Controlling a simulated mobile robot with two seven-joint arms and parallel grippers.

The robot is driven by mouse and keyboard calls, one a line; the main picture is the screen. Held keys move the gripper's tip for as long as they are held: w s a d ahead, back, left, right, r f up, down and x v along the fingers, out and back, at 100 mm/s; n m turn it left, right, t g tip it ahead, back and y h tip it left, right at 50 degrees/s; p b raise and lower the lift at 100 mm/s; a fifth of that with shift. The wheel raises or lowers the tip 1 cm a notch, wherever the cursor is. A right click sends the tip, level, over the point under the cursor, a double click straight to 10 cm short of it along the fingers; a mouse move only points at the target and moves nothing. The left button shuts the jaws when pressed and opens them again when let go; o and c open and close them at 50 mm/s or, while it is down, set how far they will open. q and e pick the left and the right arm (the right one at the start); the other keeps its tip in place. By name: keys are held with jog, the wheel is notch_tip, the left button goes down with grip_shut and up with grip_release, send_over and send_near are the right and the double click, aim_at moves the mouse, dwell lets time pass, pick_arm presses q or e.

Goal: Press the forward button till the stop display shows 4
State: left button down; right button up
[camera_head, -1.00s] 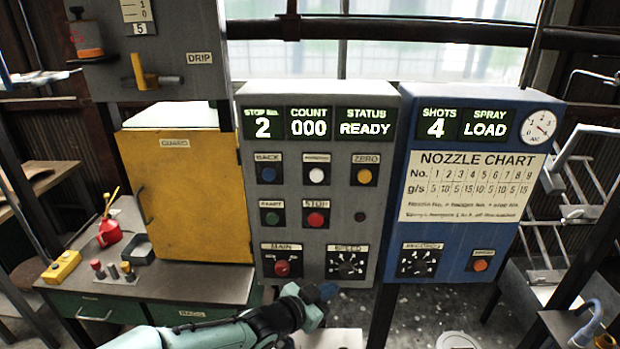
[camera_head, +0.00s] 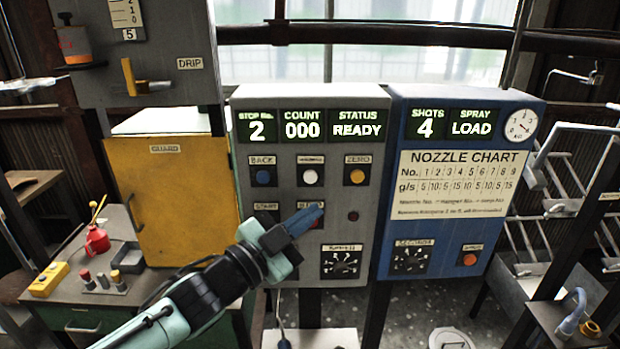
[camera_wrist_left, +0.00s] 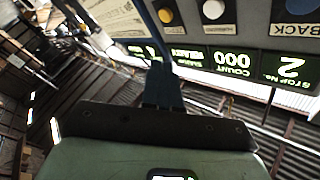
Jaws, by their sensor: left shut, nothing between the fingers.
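The grey control panel (camera_head: 335,100) has a stop display (camera_head: 257,128) that reads 2. The count display reads 000 and the status display reads READY. The blue back button (camera_head: 263,176), the white forward button (camera_head: 310,176) with a label too small to read, and the yellow zero button (camera_head: 357,175) sit in one row. My left gripper (camera_head: 312,214) is shut and empty, in front of the panel below the white button, covering the red stop button. In the left wrist view, the shut fingers (camera_wrist_left: 162,85) point toward the panel, with the white button (camera_wrist_left: 213,9) above right. My right gripper is not in view.
A blue panel (camera_head: 455,270) with a nozzle chart stands to the right, reading shots 4 and spray LOAD. A yellow guard box (camera_head: 172,200) stands to the left. A bench with a red oil can (camera_head: 97,240) is at far left.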

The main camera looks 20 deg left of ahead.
aim_at(311, 177)
pick_arm(q)
jog(key=shift+w, duration=0.1)
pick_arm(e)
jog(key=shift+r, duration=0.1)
pick_arm(q)
jog(key=shift+w+a+p, duration=0.4)
jog(key=shift+w+p, duration=0.25)
jog(key=shift+w, duration=0.75)
jog(key=shift+w+a+p, duration=0.45)
jog(key=shift+w+p, duration=0.2)
jog(key=shift+w, duration=0.7)
jog(key=shift+w+a+p, duration=0.4)
jog(key=shift+w+p, duration=0.25)
jog(key=shift+w, duration=0.75)
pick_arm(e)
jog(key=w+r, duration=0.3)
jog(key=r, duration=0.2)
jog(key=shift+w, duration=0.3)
pick_arm(q)
jog(key=shift+w, duration=0.2)
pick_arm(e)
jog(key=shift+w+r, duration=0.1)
pick_arm(q)
jog(key=shift+w+a, duration=0.1)
jog(key=shift+w, duration=0.15)
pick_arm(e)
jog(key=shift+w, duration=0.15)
